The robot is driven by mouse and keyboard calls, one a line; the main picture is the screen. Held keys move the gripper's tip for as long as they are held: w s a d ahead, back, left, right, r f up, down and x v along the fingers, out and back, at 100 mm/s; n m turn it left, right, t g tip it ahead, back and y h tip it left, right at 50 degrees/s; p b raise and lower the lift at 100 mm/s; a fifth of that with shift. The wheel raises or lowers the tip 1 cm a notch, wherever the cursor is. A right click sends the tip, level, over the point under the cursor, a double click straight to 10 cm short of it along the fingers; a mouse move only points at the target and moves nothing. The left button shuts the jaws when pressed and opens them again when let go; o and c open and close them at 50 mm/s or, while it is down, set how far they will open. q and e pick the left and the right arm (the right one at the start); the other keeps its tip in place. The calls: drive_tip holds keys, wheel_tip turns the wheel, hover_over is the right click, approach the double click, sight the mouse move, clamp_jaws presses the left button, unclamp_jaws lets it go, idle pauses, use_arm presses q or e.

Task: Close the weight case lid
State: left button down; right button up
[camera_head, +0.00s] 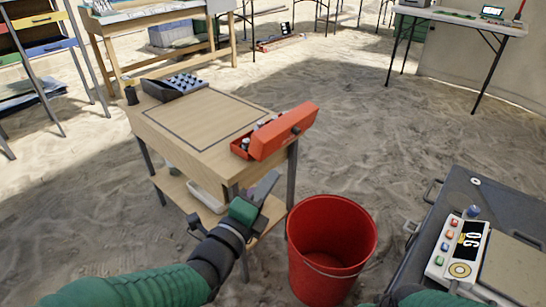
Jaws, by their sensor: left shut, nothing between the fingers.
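The orange weight case (240,150) sits at the near right corner of the small wooden table (190,137). Its lid (284,131) is raised on the right side, with a dark latch on its face. Several metal weights show along the open left side of the case. My left gripper (266,186) is shut and empty. It is below and in front of the case, near the table's edge, apart from the lid. Part of my right arm shows at the bottom edge; its gripper is out of view.
A dark tray with several small pieces (176,86) stands at the table's far left. A red bucket (330,245) stands on the sand right of my left gripper. A white bin (205,195) is on the lower shelf.

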sight(273, 147)
use_arm(q)
drive_tip(key=w, duration=0.3)
drive_tip(key=w+r+p, duration=0.1)
drive_tip(key=w, duration=0.6)
drive_tip(key=shift+w+r+p, duration=0.15)
drive_tip(key=shift+r+p, duration=0.1)
drive_tip(key=shift+p, duration=0.1)
